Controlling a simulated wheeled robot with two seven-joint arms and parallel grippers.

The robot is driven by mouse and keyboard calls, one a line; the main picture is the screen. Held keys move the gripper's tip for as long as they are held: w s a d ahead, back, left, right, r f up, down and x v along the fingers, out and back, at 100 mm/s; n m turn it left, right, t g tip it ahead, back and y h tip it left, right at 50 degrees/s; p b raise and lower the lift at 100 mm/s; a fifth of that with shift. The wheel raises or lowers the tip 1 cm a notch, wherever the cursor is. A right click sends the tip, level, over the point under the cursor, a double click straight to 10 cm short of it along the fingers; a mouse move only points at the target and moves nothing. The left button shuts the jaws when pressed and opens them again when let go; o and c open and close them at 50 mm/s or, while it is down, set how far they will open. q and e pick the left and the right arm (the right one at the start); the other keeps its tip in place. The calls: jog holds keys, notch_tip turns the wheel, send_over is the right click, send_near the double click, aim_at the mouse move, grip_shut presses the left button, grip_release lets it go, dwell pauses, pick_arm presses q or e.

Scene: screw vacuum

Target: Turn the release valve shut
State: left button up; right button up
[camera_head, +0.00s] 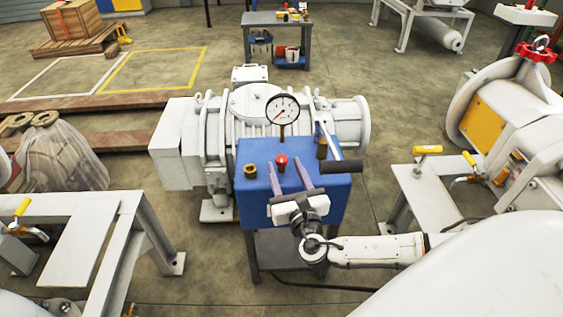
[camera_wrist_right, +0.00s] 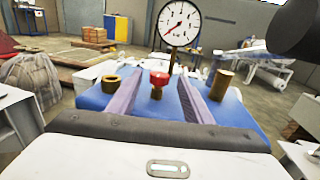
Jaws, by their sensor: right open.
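The release valve appears to be the small red knob (camera_head: 282,161) on top of the blue box (camera_head: 254,155); the knob (camera_wrist_right: 158,79) also shows in the wrist view. My right gripper (camera_head: 285,168) is open, its two purple-grey fingers reaching over the box top. In the wrist view the knob appears between the fingers of the right gripper (camera_wrist_right: 163,76), with a gap on each side. I cannot tell the fingers' exact height against the knob. My left gripper is not in view.
A round pressure gauge (camera_head: 282,109) stands just behind the knob. A brass ring fitting (camera_head: 250,171) is on the left and a brass cylinder (camera_head: 321,147) on the right. A black-handled lever (camera_head: 335,167) sticks out at the box's right. White pump machinery (camera_head: 180,140) stands behind.

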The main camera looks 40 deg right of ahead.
aim_at(283, 164)
jog(key=x, duration=0.3)
jog(key=shift+w+d+b, duration=0.1)
jog(key=shift+w+b, duration=0.2)
jog(key=shift+w, duration=0.25)
jog(key=c, duration=1.1)
jog(key=shift+o, duration=0.2)
